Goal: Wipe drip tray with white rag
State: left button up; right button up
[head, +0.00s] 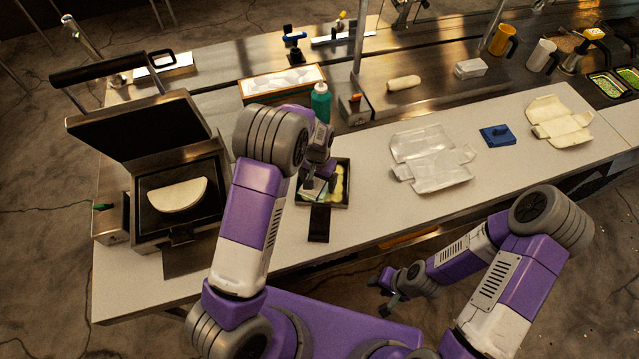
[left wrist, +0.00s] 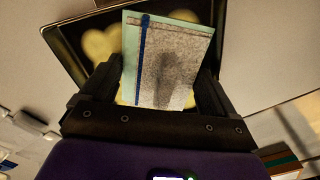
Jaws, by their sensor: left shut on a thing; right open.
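The drip tray (head: 347,200) is a dark shallow tray on the counter with yellow spill in it; its rim also shows in the left wrist view (left wrist: 62,38). My left gripper (head: 320,180) is over the tray, shut on the white rag (head: 311,191). In the left wrist view the rag (left wrist: 180,62) looks pale grey with a blue stripe and a light green edge, between the fingers (left wrist: 155,85). It covers part of the spill; whether it touches the tray is unclear. My right gripper (head: 386,295) is open and empty, in front of the counter.
An open griddle press (head: 150,220) with a folded tortilla (head: 177,195) stands left. A green bottle (head: 321,103) and a box (head: 283,82) stand behind the tray. Clear wrappers (head: 430,160) and a blue block (head: 497,135) lie right.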

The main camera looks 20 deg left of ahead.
pick_arm(q)
jog(key=shift+w+d+f, duration=0.1)
jog(key=shift+w+d, duration=0.05)
jog(key=shift+d, duration=2.1)
jog(key=o, duration=0.8)
jog(key=shift+c, duration=0.2)
jog(key=shift+r, duration=0.4)
jog(key=shift+c, duration=0.2)
jog(key=c, duration=0.8)
jog(key=shift+s+a, duration=0.3)
jog(key=shift+a, duration=0.35)
jog(key=shift+s+a, duration=0.35)
jog(key=shift+a, duration=0.25)
jog(key=shift+s+a, duration=0.3)
jog(key=shift+a, duration=0.35)
